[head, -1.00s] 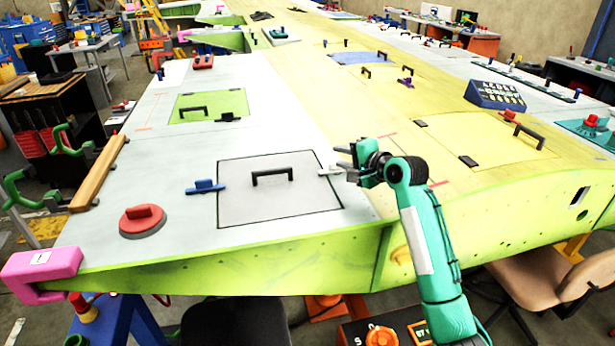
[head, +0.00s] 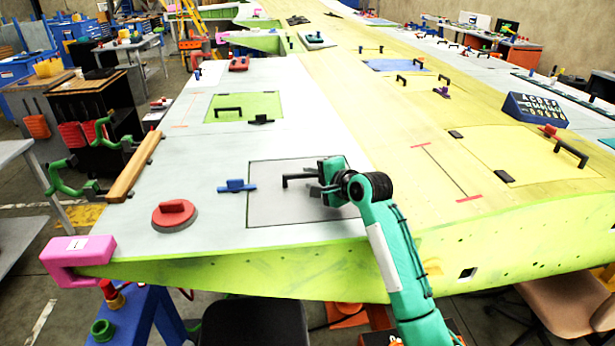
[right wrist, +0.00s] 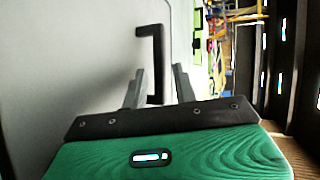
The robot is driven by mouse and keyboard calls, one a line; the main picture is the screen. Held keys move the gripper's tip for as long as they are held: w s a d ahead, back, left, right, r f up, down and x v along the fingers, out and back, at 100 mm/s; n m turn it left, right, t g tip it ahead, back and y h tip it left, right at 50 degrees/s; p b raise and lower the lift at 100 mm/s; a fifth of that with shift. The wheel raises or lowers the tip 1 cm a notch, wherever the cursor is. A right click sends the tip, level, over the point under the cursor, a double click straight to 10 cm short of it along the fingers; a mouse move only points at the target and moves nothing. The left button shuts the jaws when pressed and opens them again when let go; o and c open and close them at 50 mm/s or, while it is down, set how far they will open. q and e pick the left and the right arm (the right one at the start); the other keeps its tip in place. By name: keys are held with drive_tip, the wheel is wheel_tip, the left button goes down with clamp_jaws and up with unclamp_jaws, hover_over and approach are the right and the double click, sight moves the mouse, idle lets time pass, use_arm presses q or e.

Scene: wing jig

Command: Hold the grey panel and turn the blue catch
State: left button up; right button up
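The grey panel (head: 270,208) lies flat in the wing's white skin, with a black bar handle (head: 289,178) on it. The blue catch (head: 237,186) sits at the panel's left edge. My right gripper (head: 318,188) is over the panel at the right end of the handle and hides that end. In the right wrist view the handle (right wrist: 157,60) shows between the two grey fingers (right wrist: 158,88), with gaps on both sides. The fingers look open. The panel's right edge is partly hidden by my gripper. My left gripper is not in view.
A red round knob (head: 175,214) is left of the panel, and a wooden bar (head: 135,165) lies along the wing's left edge. A pink clamp (head: 75,258) grips the near left corner. A green panel (head: 260,103) lies further back. The skin around the blue catch is clear.

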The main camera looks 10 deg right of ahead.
sight(303, 181)
drive_tip(key=shift+x, duration=1.35)
